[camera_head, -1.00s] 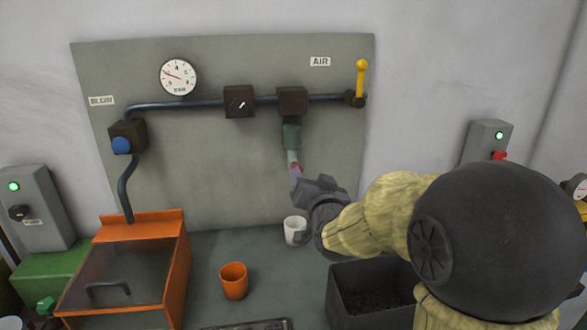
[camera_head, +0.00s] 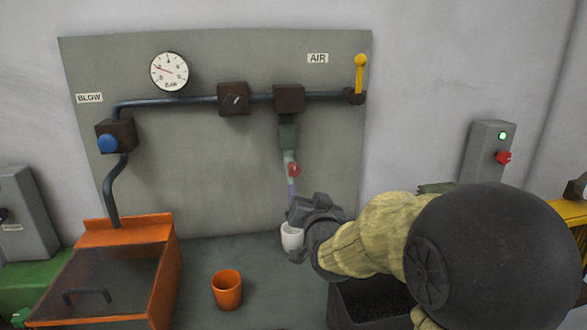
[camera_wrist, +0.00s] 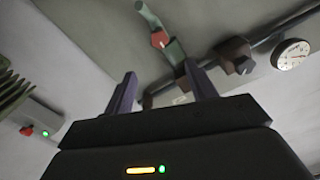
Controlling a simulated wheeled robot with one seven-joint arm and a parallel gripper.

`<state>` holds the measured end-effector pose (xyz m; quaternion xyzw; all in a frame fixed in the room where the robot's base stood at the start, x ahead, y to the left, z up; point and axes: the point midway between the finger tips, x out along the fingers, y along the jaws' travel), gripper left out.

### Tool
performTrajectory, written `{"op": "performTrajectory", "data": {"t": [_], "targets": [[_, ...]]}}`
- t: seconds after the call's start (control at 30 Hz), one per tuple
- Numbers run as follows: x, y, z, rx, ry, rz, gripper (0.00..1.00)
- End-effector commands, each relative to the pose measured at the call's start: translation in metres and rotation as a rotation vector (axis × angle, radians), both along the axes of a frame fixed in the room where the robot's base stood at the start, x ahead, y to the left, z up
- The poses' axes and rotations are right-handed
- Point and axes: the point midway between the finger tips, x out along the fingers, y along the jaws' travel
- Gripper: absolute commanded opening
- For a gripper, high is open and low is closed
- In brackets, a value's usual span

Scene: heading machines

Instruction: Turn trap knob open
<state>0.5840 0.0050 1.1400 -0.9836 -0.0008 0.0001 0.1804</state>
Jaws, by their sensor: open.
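The trap hangs below the dark right-hand block on the pipe, with a green upper part (camera_head: 288,133) and a paler lower part. A red knob (camera_head: 294,170) sits on its lower part; I take this as the trap knob. It also shows in the wrist view (camera_wrist: 159,39), beyond and above the gap between my fingers. My gripper (camera_head: 291,191) has its purple fingers just below the knob in the head view. In the wrist view its two fingers (camera_wrist: 163,82) stand apart with nothing between them. I see no contact with the knob.
An orange cup (camera_head: 227,291) and an orange box (camera_head: 157,285) with a dark lid are to the left. A dark bin (camera_head: 365,304) lies under my arm. A yellow lever (camera_head: 361,75) is at upper right.

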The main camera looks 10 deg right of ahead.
Motion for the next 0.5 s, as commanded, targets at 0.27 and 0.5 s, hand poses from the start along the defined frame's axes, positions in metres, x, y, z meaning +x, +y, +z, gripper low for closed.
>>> {"op": "performTrajectory", "data": {"t": [0.27,0.5], "targets": [[0.019,0.0,0.0,0.0,0.001,0.0,0.57],[0.058,0.0,0.0,0.001,0.002,0.001,0.57]]}}
